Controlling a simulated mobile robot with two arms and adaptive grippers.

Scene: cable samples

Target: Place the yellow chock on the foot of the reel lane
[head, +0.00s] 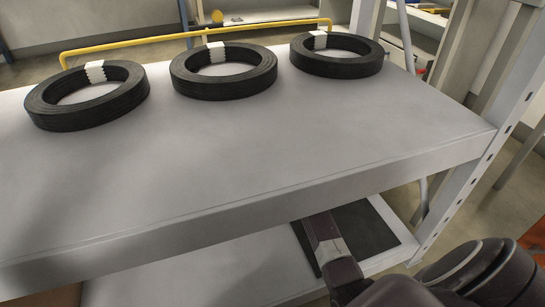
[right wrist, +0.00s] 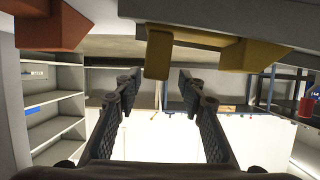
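In the right wrist view, my right gripper (right wrist: 158,82) has its two fingers wide apart, with nothing held between them. A yellow block-like piece (right wrist: 157,55) shows just above and beyond the fingertips. A yellow bar runs right from it to a larger yellow angular piece (right wrist: 252,55). I cannot tell which, if either, is the chock. In the head view, my right arm (head: 332,250) reaches under the upper shelf's front edge, which hides its fingers. No reel lane foot can be clearly made out. My left gripper is not in view.
Three black cable coils (head: 88,113) with white ties lie along the back of the grey upper shelf (head: 240,160). A yellow rail (head: 130,42) runs behind them. A dark mat (head: 370,228) lies on the lower shelf. An orange-red piece (right wrist: 50,32) overhangs the wrist view's upper left.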

